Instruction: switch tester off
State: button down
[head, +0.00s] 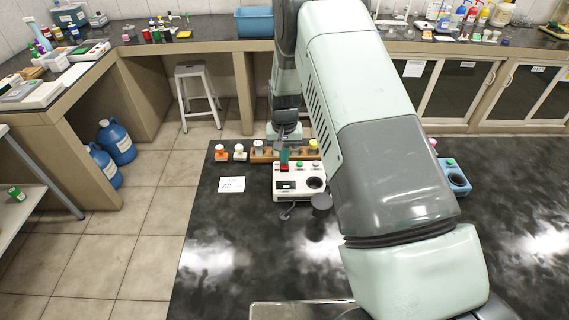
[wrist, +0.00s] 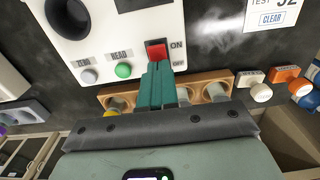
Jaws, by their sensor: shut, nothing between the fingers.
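The tester is a white box (head: 292,194) on the dark bench, with a dark display and a round dark well; it also shows in the wrist view (wrist: 120,35). In the wrist view its red power switch (wrist: 156,48) sits beside ON and OFF labels. My gripper (wrist: 157,68) is shut and empty, its teal fingertips at the OFF end of the switch. Whether they touch it, and which way the switch is tilted, I cannot tell. In the head view my gripper (head: 284,157) is over the tester's far left corner, and the switch is mostly hidden there.
A wooden rack (wrist: 125,98) with vials stands just behind the tester. Orange-capped and white-capped bottles (head: 221,153) stand left of it. A paper card (head: 231,185) lies left of the tester. A blue device (head: 455,180) is to the right. The bench front left is clear.

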notch_tip(320, 180, up, 7)
dwell(0.9)
dwell(0.4)
jog(key=s+d+r+t, duration=0.15)
jog(key=s+r, duration=0.25)
jog(key=r, duration=0.5)
jog(key=s+d+r, duration=0.2)
jog(key=s+r, duration=0.2)
jog(key=r, duration=0.4)
jog(key=s+d+r+t, duration=0.1)
jog(key=s+d+r, duration=0.1)
jog(key=s+r, duration=0.5)
jog(key=s+d+r+t, duration=0.1)
jog(key=s+d+r, duration=0.1)
jog(key=s, duration=0.7)
jog(key=s+d+r+t, duration=0.2)
jog(key=s+r, duration=0.3)
jog(key=s, duration=0.4)
jog(key=shift+s+r, duration=0.2)
jog(key=shift+s, duration=0.15)
